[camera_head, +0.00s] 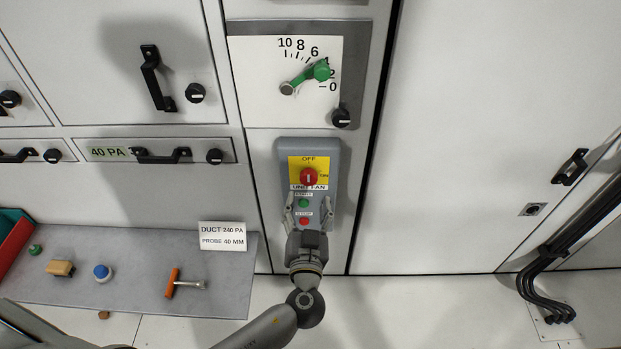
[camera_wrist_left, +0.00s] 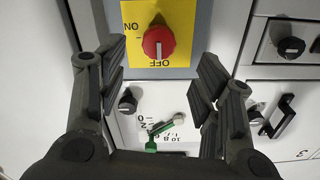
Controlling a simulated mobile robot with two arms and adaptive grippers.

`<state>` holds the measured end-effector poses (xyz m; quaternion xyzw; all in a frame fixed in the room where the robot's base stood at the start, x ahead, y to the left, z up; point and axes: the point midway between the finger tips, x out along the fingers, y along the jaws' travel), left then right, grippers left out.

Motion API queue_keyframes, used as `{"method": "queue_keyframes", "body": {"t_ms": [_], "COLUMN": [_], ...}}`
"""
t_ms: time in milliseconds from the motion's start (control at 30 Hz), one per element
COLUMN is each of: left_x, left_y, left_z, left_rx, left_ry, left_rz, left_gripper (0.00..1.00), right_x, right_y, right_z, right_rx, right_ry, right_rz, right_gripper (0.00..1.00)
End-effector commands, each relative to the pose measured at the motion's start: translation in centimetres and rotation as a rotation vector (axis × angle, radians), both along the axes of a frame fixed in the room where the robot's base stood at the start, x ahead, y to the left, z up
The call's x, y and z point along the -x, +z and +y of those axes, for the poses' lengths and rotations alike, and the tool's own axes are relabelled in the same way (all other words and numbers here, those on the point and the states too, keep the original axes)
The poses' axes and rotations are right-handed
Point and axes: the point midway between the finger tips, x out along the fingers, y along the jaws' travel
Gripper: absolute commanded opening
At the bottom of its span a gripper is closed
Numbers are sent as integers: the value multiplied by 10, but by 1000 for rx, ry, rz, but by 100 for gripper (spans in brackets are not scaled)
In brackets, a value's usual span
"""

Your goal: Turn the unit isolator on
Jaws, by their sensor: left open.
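The unit isolator is a red rotary knob (camera_head: 309,177) on a yellow plate (camera_head: 295,163) marked OFF at the top and ON at the right. The plate sits on a grey box labelled UNIT FAN. The knob's white mark looks upright, in line with OFF. My left gripper (camera_head: 308,208) is open in front of the box, just below the knob, its fingers either side of the green and red buttons. In the left wrist view, turned upside down, the knob (camera_wrist_left: 158,42) lies ahead between the open fingers (camera_wrist_left: 160,75), not visibly touched. My right gripper is not in view.
A dial plate with a green lever (camera_head: 308,76) and a black knob (camera_head: 341,117) are above the box. A grey shelf (camera_head: 130,290) at the left holds an orange-handled tool (camera_head: 173,283), a blue-topped item (camera_head: 103,272) and a card (camera_head: 222,236). Black cables (camera_head: 545,270) run at the right.

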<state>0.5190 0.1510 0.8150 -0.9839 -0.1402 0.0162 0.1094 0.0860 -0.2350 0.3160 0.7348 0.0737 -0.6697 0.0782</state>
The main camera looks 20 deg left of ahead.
Motion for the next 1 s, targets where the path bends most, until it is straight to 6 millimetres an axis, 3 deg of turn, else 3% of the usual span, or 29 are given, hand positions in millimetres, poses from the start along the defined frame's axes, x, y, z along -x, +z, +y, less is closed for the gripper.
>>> {"method": "queue_keyframes", "body": {"t_ms": [200,400,833,1000], "left_x": [-44,-68,-77,-77], "left_y": [4,2,0,0], "left_z": [12,19,22,22], "left_rx": [-5,-5,-2,-3], "left_ry": [-2,-3,-3,-3], "left_rz": [-1,-1,0,0], "left_gripper": [60,60,60,38], "right_x": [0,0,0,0], "right_y": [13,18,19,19], "right_z": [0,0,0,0], "right_rx": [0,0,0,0], "right_ry": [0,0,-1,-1], "right_rz": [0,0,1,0], "right_gripper": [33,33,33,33]}}
